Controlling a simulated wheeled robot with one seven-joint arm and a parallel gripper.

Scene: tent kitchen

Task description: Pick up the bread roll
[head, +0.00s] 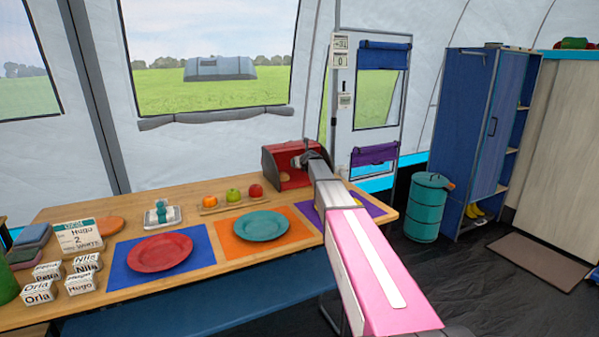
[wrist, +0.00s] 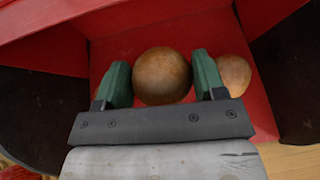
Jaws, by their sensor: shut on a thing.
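A round brown bread roll (wrist: 162,76) sits between the two green fingers of my gripper (wrist: 163,82) in the wrist view. The fingers are shut on it, one on each side. A second, similar roll (wrist: 235,75) lies just right of the right finger, partly hidden by it. Both rolls are in a red box (wrist: 110,52) with dark side walls. In the head view the red bread box (head: 284,166) stands at the back of the table, and my arm reaches to its opening.
The wooden table (head: 120,222) holds a red plate (head: 160,253), a teal plate (head: 260,226) and a board (head: 226,206) with fruit, left of my arm. Name blocks (head: 82,283) stand at the left end. A blue bench (head: 190,308) runs along the front.

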